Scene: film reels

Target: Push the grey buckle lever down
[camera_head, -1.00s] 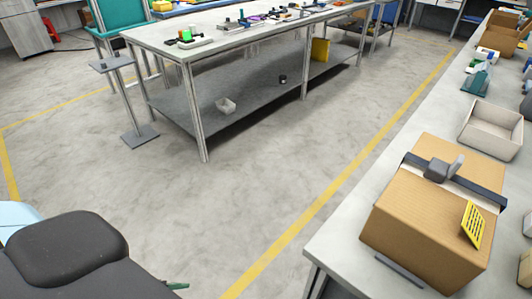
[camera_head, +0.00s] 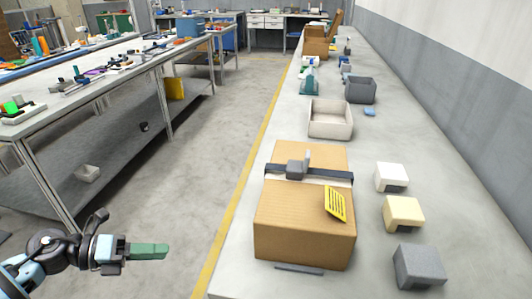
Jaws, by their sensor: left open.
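A dark strap (camera_head: 335,173) runs across the top of a brown cardboard box (camera_head: 300,228) on the right-hand bench. A grey buckle (camera_head: 296,169) sits on the strap, left of its middle. Its lighter grey lever (camera_head: 308,157) sticks up from the buckle. My left gripper (camera_head: 150,250), with green fingers, is at the lower left, over the floor. It is open, empty and well apart from the box. My right gripper is not in view.
A yellow label (camera_head: 335,204) is on the box. A pale open bin (camera_head: 330,132) stands behind it. A white block (camera_head: 391,177), a cream block (camera_head: 404,213) and a grey block (camera_head: 418,266) stand to its right. Floor lies between my left gripper and the bench (camera_head: 240,281).

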